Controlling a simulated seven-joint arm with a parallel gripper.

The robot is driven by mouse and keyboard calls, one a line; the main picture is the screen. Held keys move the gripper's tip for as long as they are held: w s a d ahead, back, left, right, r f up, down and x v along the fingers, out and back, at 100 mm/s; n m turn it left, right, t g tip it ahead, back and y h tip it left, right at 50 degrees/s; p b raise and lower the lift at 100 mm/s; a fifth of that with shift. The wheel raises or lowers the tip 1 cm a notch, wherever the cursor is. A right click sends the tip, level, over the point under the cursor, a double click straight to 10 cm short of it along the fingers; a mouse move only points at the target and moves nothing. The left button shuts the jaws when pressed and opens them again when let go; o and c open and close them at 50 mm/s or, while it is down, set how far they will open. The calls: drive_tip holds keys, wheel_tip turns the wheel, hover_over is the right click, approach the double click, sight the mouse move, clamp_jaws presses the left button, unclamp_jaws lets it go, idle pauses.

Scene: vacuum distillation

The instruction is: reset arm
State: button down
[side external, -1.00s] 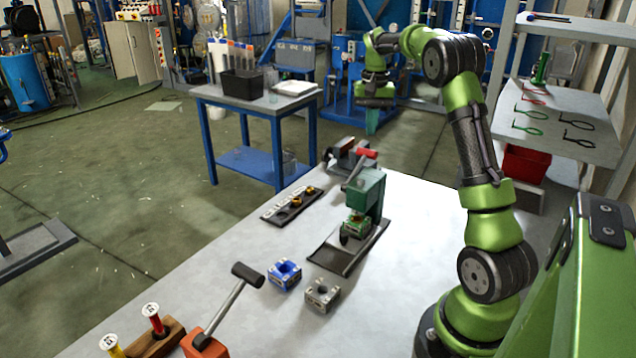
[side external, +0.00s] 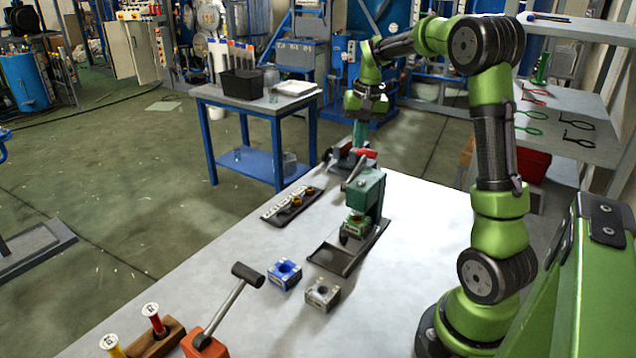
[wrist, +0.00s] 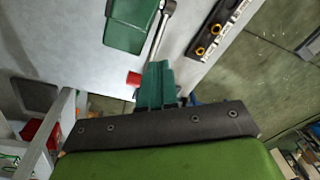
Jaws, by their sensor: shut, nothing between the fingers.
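My gripper (side external: 360,133) is shut and empty, pointing down above the far end of the white table. Its teal fingers (wrist: 156,86) lie together in the wrist view. The green press (side external: 367,192) with a red-tipped lever (side external: 366,153) stands on the table just in front of and below my gripper. The press also shows at the top of the wrist view (wrist: 130,22), with its lever's red end (wrist: 133,78) beside my fingers. I cannot tell whether the fingers touch the lever.
A blue block (side external: 285,274) and a grey block (side external: 322,294) lie in front of the press. A dark strip with brass fittings (side external: 290,205) lies to its left. The table's right middle (side external: 420,225) is clear.

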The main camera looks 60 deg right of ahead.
drive_tip(key=s+a+r+n+t, duration=0.1)
drive_tip(key=s+a, duration=0.3)
drive_tip(key=a, duration=0.5)
drive_tip(key=s+a+r+n+t+y, duration=0.1)
drive_tip(key=s+a+n+t, duration=0.1)
drive_tip(key=a, duration=0.8)
drive_tip(key=s+a+r+n+t+y, duration=0.1)
drive_tip(key=s+a+n+t, duration=0.1)
drive_tip(key=s+a, duration=0.4)
drive_tip(key=a+n, duration=0.1)
drive_tip(key=a, duration=0.2)
drive_tip(key=shift+s+a+r+n+t, duration=0.15)
drive_tip(key=shift+s+r+n+t, duration=0.15)
drive_tip(key=shift+n, duration=0.1)
